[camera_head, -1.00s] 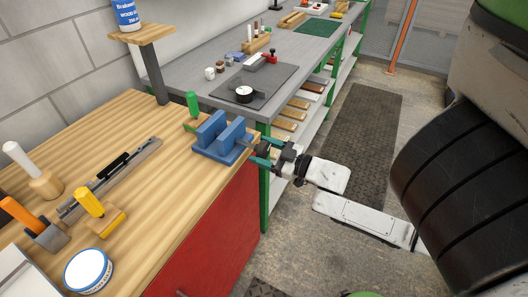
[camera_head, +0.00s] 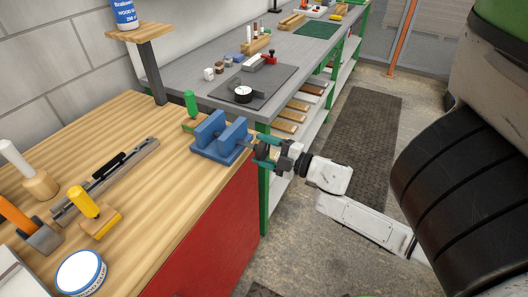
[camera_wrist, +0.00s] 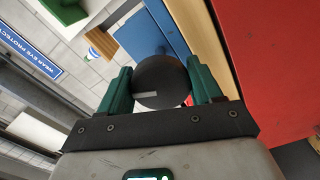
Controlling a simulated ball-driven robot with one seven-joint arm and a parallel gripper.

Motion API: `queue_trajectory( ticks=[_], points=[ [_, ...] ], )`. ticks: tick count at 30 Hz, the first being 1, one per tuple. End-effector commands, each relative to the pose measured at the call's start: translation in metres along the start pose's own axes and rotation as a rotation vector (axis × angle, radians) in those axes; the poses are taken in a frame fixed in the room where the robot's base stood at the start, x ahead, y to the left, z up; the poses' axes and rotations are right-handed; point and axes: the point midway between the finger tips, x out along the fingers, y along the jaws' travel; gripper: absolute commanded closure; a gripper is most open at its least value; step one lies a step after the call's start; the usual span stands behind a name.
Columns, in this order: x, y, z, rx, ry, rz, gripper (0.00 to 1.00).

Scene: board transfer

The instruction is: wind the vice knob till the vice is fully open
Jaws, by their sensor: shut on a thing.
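The blue vice (camera_head: 222,138) stands at the right edge of the wooden workbench, its two upright jaws apart with a gap between them. Its dark round knob (camera_wrist: 163,84) faces the camera in the wrist view, with a light mark on its face. My gripper (camera_head: 262,150) is at the vice's right side, past the bench edge. Its two green fingers are shut on the knob, one on each side of it. In the head view the fingers partly hide the knob.
A green-handled tool (camera_head: 192,106) stands just behind the vice. The red cabinet front (camera_head: 205,225) drops below the bench edge near my gripper. A grey bench (camera_head: 215,93) with a dark mat lies beyond. Floor is open to the right.

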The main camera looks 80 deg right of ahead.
Motion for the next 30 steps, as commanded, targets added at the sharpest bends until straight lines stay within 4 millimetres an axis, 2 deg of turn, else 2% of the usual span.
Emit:
queue_trajectory(
  ticks=[9,26,27,30],
  points=[
    [0.0004,-0.0004,-0.0011,-0.124,0.003,0.000,0.66],
    [0.0005,-0.0005,-0.0015,-0.149,0.004,-0.001,0.66],
    [0.0005,-0.0005,-0.0015,-0.149,0.004,-0.001,0.32],
    [0.0004,-0.0004,-0.0012,-0.149,0.003,-0.001,0.22]
  ],
)
